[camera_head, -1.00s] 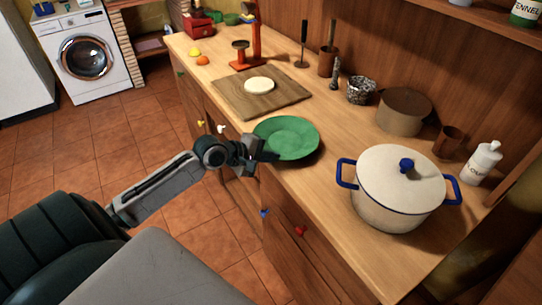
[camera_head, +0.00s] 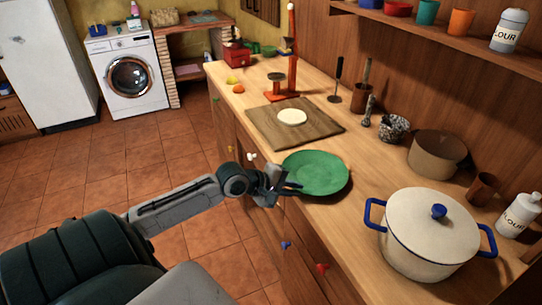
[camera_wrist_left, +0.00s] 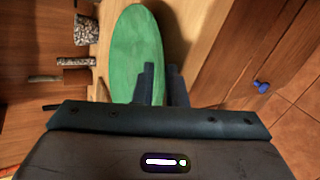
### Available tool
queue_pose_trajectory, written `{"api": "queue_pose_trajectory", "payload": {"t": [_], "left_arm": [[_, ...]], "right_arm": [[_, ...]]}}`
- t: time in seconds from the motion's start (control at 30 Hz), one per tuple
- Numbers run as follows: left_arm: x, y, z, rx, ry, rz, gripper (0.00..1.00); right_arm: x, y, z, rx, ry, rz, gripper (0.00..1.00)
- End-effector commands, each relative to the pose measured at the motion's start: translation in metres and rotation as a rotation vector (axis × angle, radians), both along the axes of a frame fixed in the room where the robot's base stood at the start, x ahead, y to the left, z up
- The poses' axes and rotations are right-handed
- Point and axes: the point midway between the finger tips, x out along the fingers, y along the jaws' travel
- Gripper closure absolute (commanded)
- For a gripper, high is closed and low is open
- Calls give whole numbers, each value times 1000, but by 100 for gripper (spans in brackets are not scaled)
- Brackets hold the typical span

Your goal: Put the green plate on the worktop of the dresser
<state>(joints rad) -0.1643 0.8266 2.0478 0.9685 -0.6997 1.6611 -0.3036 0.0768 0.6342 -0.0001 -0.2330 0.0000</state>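The green plate (camera_head: 316,172) lies on the wooden worktop (camera_head: 345,215) of the dresser, between the cutting board and the pot, close to the front edge. My left gripper (camera_head: 286,187) is at the plate's front left rim, with its fingers parted. In the left wrist view the fingers (camera_wrist_left: 162,85) stand apart with a gap between them. The green plate (camera_wrist_left: 137,45) shows beside and behind the left finger; whether they touch I cannot tell. My right gripper is not in view.
A white pot (camera_head: 425,245) with blue handles stands to the right of the plate. A cutting board (camera_head: 270,128) with a pale round item (camera_head: 292,117) lies behind it to the left. A brown pan (camera_head: 437,155) and jars line the back wall. Drawers with coloured knobs are below.

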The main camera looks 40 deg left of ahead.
Motion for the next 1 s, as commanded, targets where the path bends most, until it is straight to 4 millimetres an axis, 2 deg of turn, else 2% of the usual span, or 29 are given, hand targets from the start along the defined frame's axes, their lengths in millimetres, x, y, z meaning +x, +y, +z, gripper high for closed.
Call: {"api": "queue_pose_trajectory", "payload": {"t": [0.37,0.4,0.7,1.0], "left_arm": [[-34,15,23,4,5,-8,88],[-38,18,28,6,7,-3,88],[-63,30,47,0,5,0,88],[-77,36,52,-1,4,-2,88]], "right_arm": [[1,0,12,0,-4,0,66],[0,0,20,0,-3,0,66],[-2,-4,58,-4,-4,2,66],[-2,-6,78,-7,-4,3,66]]}}
